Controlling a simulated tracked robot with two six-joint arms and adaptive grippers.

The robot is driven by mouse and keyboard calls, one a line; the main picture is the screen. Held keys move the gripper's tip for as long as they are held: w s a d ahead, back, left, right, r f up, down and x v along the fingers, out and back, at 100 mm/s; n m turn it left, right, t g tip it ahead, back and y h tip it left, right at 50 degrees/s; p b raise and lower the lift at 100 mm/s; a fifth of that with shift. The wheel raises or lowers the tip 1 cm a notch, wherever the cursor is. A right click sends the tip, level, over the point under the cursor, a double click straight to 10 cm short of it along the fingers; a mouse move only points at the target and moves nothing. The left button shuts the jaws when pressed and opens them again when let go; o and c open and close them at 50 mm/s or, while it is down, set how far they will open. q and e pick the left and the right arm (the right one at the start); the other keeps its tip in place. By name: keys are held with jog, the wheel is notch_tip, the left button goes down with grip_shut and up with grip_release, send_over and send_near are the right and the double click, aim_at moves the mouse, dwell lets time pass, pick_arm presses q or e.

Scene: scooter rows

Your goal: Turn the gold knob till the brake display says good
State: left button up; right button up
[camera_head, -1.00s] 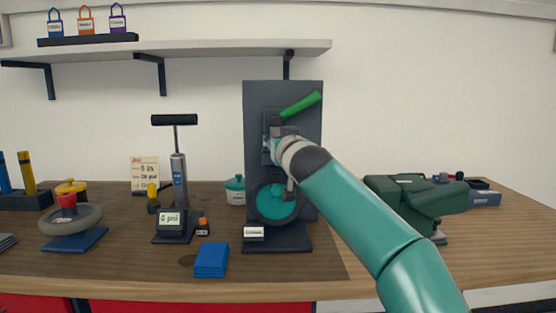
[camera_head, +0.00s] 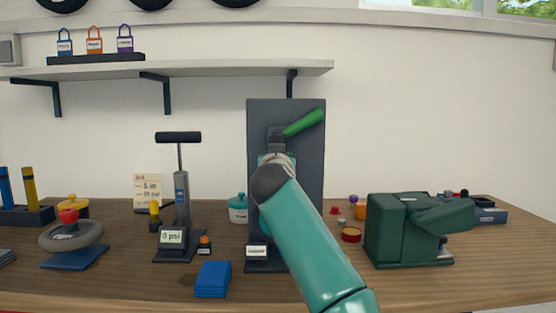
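The dark grey brake stand (camera_head: 309,165) stands upright at the middle of the bench, with a green lever (camera_head: 305,123) tilted up to the right. A small white display (camera_head: 257,251) sits on its base; its text is too small to read. My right arm crosses in front of the stand and hides most of its wheel. My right gripper (camera_head: 278,142) is at the stand's upper part, just below and left of the lever. Its fingertips are hidden, so I cannot tell what they touch. I cannot make out a gold knob. My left gripper is out of view.
Left of the stand are a pump (camera_head: 181,195) reading 0 psi, blue cloths (camera_head: 213,279) and a small steering-type wheel (camera_head: 72,236). A dark green machine (camera_head: 400,232) stands to the right. A shelf (camera_head: 205,68) runs above. The bench front is mostly clear.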

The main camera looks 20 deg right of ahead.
dwell(0.3)
jog(key=o, duration=1.1)
jog(key=shift+o, duration=0.2)
jog(key=shift+s, duration=0.15)
jog(key=v, duration=0.7)
